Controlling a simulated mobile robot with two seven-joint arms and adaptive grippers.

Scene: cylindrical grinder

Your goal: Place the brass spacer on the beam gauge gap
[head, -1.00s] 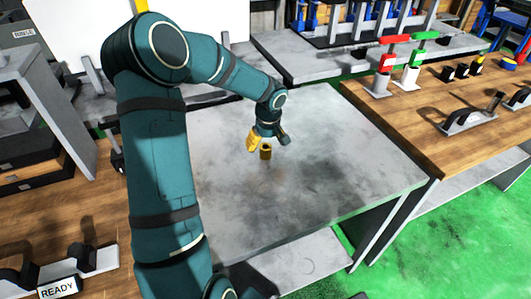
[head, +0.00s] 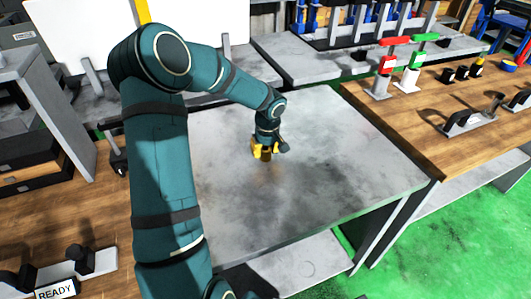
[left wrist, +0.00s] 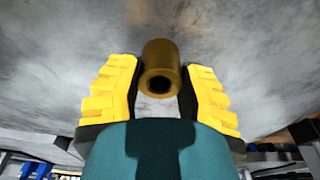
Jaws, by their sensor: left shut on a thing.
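The pads (left wrist: 160,88) lie on either side of the spacer. A fixture with black posts on a grey base (head: 470,119) stands on the right wooden bench, and another (head: 92,263) is at lower left; I cannot tell which is the beam gauge. My right gripper is not in view.
The grey table (head: 340,190) is otherwise bare. The right wooden bench (head: 425,125) carries red and green stands (head: 408,70) and small black parts. A READY sign (head: 55,289) is at lower left. Green floor (head: 450,230) shows at lower right.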

